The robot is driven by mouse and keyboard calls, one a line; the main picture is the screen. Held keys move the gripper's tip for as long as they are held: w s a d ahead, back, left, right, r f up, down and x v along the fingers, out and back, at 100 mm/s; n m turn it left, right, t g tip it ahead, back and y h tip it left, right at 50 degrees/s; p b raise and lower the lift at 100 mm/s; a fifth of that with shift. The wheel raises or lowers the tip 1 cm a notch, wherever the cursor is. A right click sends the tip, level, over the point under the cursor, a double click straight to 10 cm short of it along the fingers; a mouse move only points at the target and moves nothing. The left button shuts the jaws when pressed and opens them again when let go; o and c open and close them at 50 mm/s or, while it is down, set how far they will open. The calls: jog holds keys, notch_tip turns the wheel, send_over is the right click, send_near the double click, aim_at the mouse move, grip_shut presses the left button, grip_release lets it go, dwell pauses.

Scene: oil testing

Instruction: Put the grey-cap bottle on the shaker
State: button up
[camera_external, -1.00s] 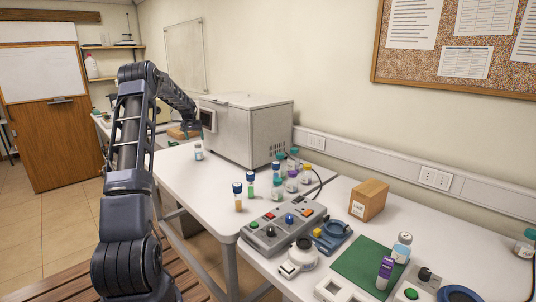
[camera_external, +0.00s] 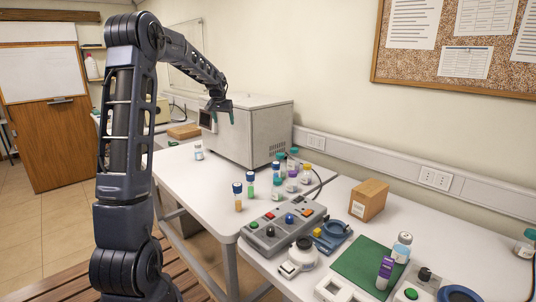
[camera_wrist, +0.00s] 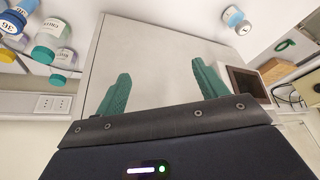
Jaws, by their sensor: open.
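A small white bottle with a greyish cap (camera_external: 198,152) stands on the table left of the big grey box; it looks like the grey-cap bottle. In the wrist view a bottle with a grey cap and bluish label (camera_wrist: 235,18) shows at the top right, apart from the fingers. My gripper (camera_external: 220,114) is open and empty, raised in front of the grey box's front face. Its two green fingers (camera_wrist: 160,75) are spread in the wrist view. I cannot tell for sure which bench device is the shaker.
The big grey box (camera_external: 250,128) stands close behind my gripper. Several bottles with coloured caps (camera_external: 278,180) stand right of it. A button panel (camera_external: 284,222), a cardboard box (camera_external: 369,200) and a green mat (camera_external: 358,262) crowd the nearer table. The far table's left part is mostly clear.

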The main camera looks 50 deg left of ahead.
jog(key=s+d+r+m, duration=0.1)
jog(key=s+d+r, duration=0.25)
jog(key=d, duration=0.65)
jog(key=s+d+r+m, duration=0.15)
jog(key=s+d, duration=0.25)
jog(key=d, duration=0.5)
jog(key=s+d+r+m, duration=0.1)
jog(key=s+d+r, duration=0.25)
jog(key=d, duration=0.65)
jog(key=s+d+f+m+h, duration=0.1)
jog(key=s+d+f, duration=0.2)
jog(key=s+d, duration=0.6)
jog(key=s+d+f+m+t+h, duration=0.1)
jog(key=s+d+f, duration=0.3)
jog(key=s+d, duration=0.5)
jog(key=s+m, duration=0.1)
jog(key=s, duration=0.6)
jog(key=shift+s+h, duration=0.2)
jog(key=shift+h, duration=0.2)
